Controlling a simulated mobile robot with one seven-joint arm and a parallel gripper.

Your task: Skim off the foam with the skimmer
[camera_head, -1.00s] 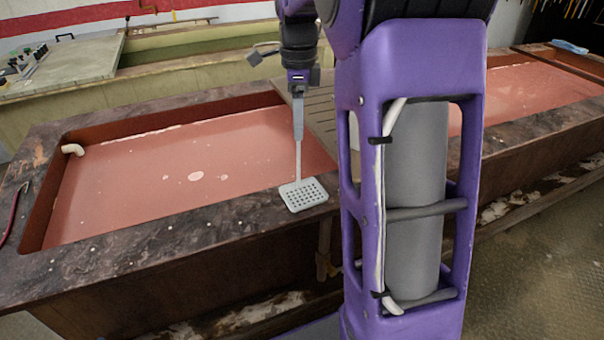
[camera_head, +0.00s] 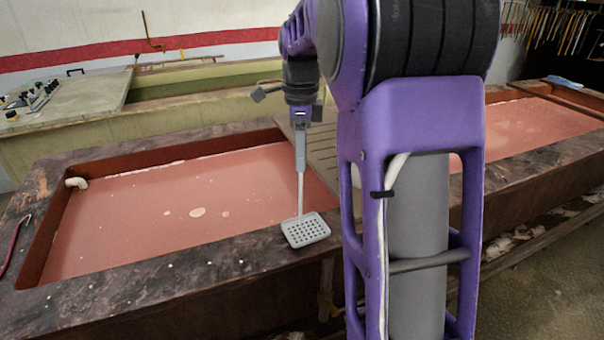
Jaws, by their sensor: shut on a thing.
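The skimmer (camera_head: 306,230) has a square, light grey perforated head on a straight handle. My gripper (camera_head: 300,122) is shut on the top of its handle, and the skimmer hangs almost upright. The head shows over the front right rim of the left tank (camera_head: 120,280); whether it touches the rim I cannot tell. The tank is full of pinkish-red liquid. Several small pale foam patches (camera_head: 198,212) float near the middle of it, left of the skimmer. A thin pale line of foam runs along the back edge.
A white pipe end (camera_head: 76,183) sticks in at the tank's left wall. A slatted board (camera_head: 322,150) lies right of the tank. A second red tank (camera_head: 540,130) is at the right, partly behind my arm. A dark red hooked tool (camera_head: 14,245) lies on the left rim.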

